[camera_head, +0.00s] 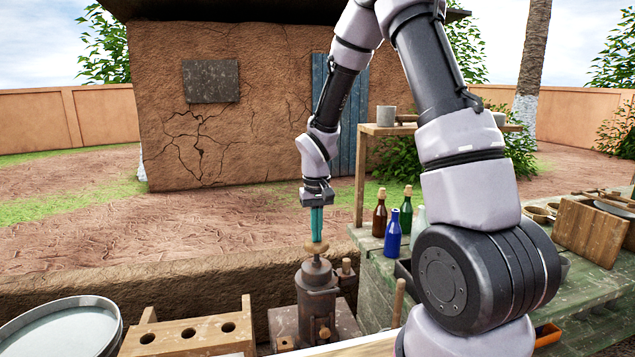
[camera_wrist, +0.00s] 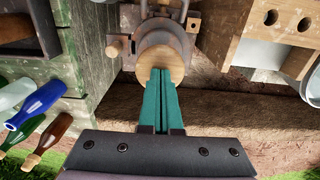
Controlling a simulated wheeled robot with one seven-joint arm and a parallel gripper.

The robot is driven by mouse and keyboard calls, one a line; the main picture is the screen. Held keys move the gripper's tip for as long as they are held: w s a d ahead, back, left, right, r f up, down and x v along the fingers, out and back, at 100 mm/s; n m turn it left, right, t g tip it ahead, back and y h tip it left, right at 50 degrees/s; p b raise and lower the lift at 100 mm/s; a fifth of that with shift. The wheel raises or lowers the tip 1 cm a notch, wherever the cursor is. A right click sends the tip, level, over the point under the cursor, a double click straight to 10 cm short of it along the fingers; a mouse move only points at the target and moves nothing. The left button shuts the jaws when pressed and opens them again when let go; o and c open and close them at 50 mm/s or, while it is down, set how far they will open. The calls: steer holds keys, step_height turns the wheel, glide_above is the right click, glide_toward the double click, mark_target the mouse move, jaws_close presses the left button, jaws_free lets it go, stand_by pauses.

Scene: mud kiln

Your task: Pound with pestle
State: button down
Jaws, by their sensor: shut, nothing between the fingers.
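The pestle's round wooden knob (camera_head: 316,248) tops a metal shaft that stands upright in a dark, rusty metal cylinder (camera_head: 318,300), the mortar. My gripper (camera_head: 317,236) points straight down over the knob, with its teal fingers shut together and nothing between them. The knob also shows in the wrist view (camera_wrist: 160,57), where the fingertips (camera_wrist: 160,72) overlap its near edge. The tips are at or just above the knob; I cannot tell whether they touch. The pestle's lower end is hidden inside the cylinder.
A green wooden table (camera_head: 374,285) with several bottles stands right of the mortar. A wooden rack with holes (camera_head: 190,334) and a round metal tub (camera_head: 62,330) are at left. A wooden handle (camera_head: 398,303) sticks up nearby.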

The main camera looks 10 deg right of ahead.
step_height(320, 180, up, 19)
steer(key=shift+f, duration=0.2)
stand_by(0.4)
step_height(320, 180, down, 19)
steer(key=shift+f, duration=0.1)
step_height(320, 180, up, 19)
stand_by(1.8)
stand_by(0.3)
stand_by(3.3)
